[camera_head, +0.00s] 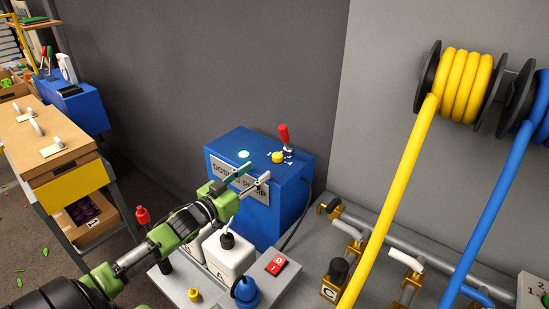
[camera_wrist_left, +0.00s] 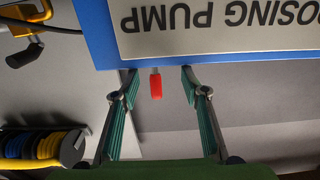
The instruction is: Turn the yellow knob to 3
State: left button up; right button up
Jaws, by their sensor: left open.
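The yellow knob (camera_head: 277,157) sits on top of the blue dosing pump box (camera_head: 272,212), in front of a red-handled lever (camera_head: 284,136). Markings by the knob are too small to read. My left gripper (camera_head: 256,173) is open and empty at the upper front of the box, short of the knob and apart from it. In the left wrist view, my open left fingers (camera_wrist_left: 160,74) reach toward the labelled face (camera_wrist_left: 220,28), which appears upside down. The red handle (camera_wrist_left: 155,86) shows between them; the knob is not visible there. My right gripper is not in view.
A lit round green button (camera_head: 244,154) is on the box top. A white container (camera_head: 230,259) and a red switch (camera_head: 277,264) stand below. Yellow (camera_head: 391,200) and blue hoses (camera_head: 491,200), with pipes, fill the right. A wooden drawer unit (camera_head: 50,140) stands left.

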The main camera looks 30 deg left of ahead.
aim_at(274, 159)
pick_arm(q)
jog(key=w, duration=0.6)
jog(key=w+p, duration=0.1)
jog(key=w, duration=0.2)
jog(key=shift+w+d, duration=0.4)
jog(key=c, duration=1.1)
